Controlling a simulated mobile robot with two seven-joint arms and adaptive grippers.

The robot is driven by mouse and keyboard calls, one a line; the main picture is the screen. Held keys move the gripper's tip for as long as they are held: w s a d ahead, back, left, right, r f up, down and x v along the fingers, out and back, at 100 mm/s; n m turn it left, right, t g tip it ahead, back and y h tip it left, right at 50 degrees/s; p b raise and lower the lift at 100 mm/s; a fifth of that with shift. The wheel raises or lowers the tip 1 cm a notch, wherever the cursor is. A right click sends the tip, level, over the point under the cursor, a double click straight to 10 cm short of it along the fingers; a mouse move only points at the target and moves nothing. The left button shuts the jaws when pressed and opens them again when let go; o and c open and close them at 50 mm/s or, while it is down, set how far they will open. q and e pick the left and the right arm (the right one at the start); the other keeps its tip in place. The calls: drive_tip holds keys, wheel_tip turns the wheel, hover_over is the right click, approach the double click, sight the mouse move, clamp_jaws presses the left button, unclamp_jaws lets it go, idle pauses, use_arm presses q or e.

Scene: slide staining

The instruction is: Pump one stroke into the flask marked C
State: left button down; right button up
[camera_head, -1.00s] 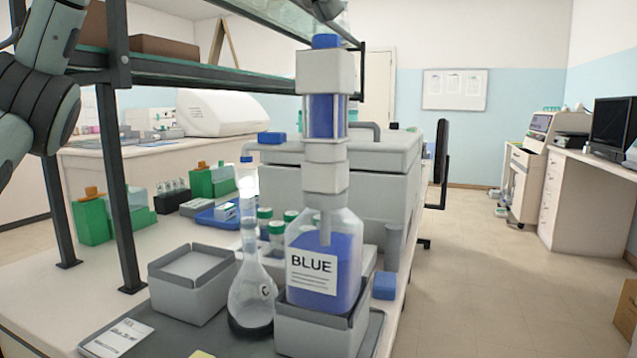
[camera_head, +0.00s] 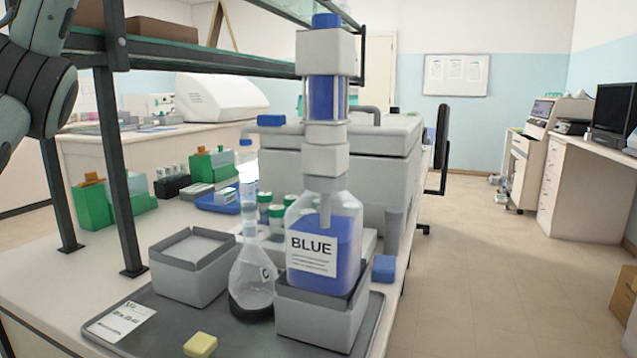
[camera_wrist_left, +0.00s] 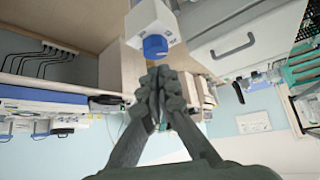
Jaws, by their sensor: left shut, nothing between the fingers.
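The flask marked C (camera_head: 251,287) is clear glass with a dark band at its base and stands upright on a grey tray (camera_head: 152,341). Right beside it, on the right, is the blue bottle (camera_head: 325,259) labelled BLUE, seated in a grey holder (camera_head: 318,323). A pump (camera_head: 324,97) with a white head and blue top cap (camera_head: 327,20) rises from the bottle. In the left wrist view my left gripper (camera_wrist_left: 157,75) is shut and empty, its tips close to a blue cap (camera_wrist_left: 155,46) on a white block; contact cannot be told. My right gripper is out of view.
An open grey box (camera_head: 192,268), a label card (camera_head: 121,322) and a yellow block (camera_head: 200,344) are on the tray. A shelf post (camera_head: 117,170) stands left. A large grey machine (camera_head: 376,160) is behind the pump.

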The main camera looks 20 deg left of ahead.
sight(321, 15)
use_arm(q)
drive_tip(key=shift+f, duration=0.1)
drive_tip(key=shift+f+b, duration=1.2)
drive_tip(key=shift+f, duration=0.45)
drive_tip(key=shift+r, duration=0.1)
idle(0.3)
drive_tip(key=shift+p, duration=0.4)
wheel_tip(321, 15, up, 2)
drive_tip(key=shift+p, duration=1.15)
drive_tip(key=shift+r+p, duration=0.35)
drive_tip(key=shift+r, duration=0.3)
